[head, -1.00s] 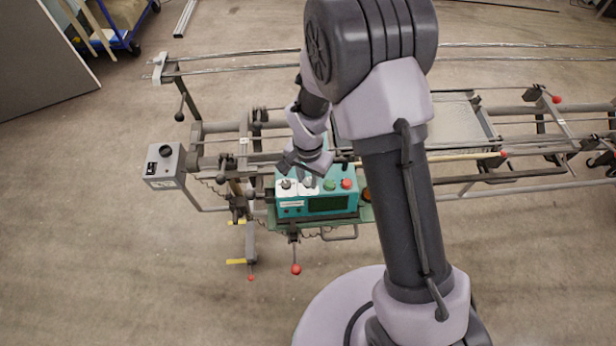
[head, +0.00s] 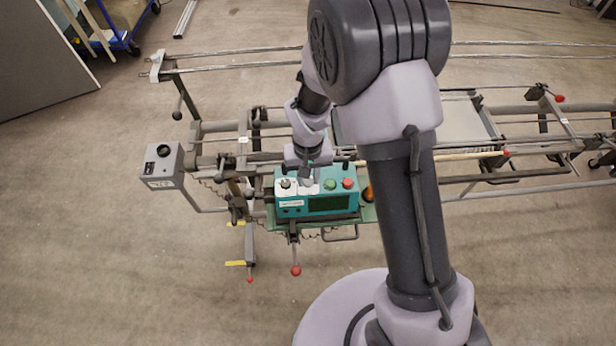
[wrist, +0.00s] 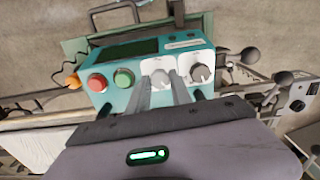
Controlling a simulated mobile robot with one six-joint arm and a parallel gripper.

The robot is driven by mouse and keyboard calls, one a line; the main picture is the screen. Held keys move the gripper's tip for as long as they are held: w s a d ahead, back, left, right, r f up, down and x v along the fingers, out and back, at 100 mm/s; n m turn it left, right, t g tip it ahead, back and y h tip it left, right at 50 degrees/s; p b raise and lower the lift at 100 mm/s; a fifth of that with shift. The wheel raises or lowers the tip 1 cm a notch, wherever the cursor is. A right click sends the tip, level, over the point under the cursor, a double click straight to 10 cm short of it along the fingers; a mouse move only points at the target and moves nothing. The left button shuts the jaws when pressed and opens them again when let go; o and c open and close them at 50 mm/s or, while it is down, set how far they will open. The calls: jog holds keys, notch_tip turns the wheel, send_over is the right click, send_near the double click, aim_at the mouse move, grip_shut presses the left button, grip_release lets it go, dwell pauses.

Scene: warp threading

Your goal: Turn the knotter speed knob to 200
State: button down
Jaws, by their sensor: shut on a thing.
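The teal control box (head: 318,207) has two dials on white plates, a green button and a red button on its top. My gripper (head: 306,184) points down at the dial beside the green button. In the wrist view my gripper (wrist: 162,82) has its two fingers on either side of this dial's knob (wrist: 160,77), shut on it. The fingers partly cover its plate, and I cannot read its scale or setting. The other knob (wrist: 200,73) stands free beside it. I cannot read which label belongs to which dial.
The green button (wrist: 124,77) and red button (wrist: 97,83) stand beside the held knob. An orange lamp (head: 368,194) is at the box's right end. A grey switch box (head: 163,165) is at left.

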jog(key=shift+n, duration=1.1)
jog(key=c, duration=1.1)
grip_release()
jog(key=shift+c, duration=0.2)
notch_tip(320, 180, up, 18)
jog(key=p, duration=0.3)
jog(key=shift+f, duration=0.25)
